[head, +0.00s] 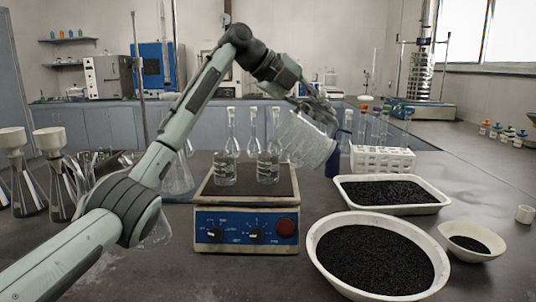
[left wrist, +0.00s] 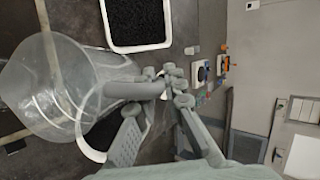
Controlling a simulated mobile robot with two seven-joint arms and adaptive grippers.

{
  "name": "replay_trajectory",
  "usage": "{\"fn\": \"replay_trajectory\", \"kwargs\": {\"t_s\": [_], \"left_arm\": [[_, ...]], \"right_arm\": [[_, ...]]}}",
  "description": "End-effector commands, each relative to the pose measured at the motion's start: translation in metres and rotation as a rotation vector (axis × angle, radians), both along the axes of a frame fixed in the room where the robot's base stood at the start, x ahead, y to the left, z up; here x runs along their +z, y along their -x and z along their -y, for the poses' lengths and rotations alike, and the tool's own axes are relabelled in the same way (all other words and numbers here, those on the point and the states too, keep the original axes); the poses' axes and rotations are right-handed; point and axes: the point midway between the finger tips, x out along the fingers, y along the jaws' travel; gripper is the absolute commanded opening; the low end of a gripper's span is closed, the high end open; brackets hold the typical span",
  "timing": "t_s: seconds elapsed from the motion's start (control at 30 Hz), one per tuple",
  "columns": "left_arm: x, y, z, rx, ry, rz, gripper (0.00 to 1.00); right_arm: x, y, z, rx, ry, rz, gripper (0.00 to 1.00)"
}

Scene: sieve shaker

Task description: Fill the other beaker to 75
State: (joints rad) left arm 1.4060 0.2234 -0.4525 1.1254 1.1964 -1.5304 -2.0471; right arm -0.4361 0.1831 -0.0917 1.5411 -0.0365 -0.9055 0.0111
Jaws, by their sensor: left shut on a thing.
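My left gripper (head: 318,102) is shut on the handle of a large clear jug (head: 306,140). It holds the jug tilted in the air, right of and slightly above two small beakers. The jug (left wrist: 62,88) also fills the left of the left wrist view, with the gripper (left wrist: 165,84) closed at its handle. The left beaker (head: 224,168) and the right beaker (head: 268,167) stand upright on the plate of a blue device (head: 246,228). Both have dark markings; their fill levels are too small to read. My right gripper is not in view.
A white tray (head: 440,206) and a round bowl (head: 318,246) of black granules stand at right, with a smaller bowl (head: 455,232). A white tube rack (head: 382,168) stands behind them. Glass flasks (head: 58,190) with funnels stand at left.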

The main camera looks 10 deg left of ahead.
Motion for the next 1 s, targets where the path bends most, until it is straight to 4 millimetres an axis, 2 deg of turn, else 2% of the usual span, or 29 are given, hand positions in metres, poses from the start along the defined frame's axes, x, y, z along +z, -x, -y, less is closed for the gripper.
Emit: {"fn": "replay_trajectory", "kwargs": {"t_s": [1.0], "left_arm": [[0.0070,0.0004,-0.0042,0.001,0.053,0.004,0.00]], "right_arm": [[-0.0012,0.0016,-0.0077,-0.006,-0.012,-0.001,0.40]]}}
